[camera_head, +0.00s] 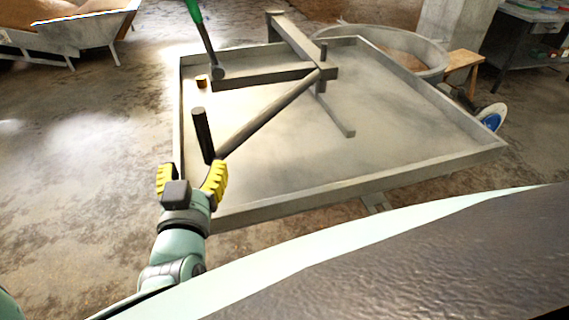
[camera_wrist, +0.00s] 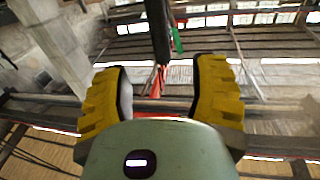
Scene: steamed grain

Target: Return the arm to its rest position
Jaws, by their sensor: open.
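My gripper (camera_head: 190,176) is open, with its yellow ribbed fingers spread, beside the left front edge of a large shallow square tray (camera_head: 400,174). A dark upright handle (camera_head: 203,135) on the end of a diagonal wooden bar (camera_head: 268,112) appears just past the fingers. In the wrist view, my gripper (camera_wrist: 160,95) shows nothing clasped between its fingers. A dark post (camera_wrist: 157,30) stands beyond the gap there. I cannot tell whether the right finger touches the bar or handle.
A wooden frame (camera_head: 300,42) crosses the tray's back. A round tub (camera_head: 430,70) and wooden stool (camera_head: 463,60) stand behind. A grain trough (camera_head: 100,28) is at upper left. The floor left of my arm is clear.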

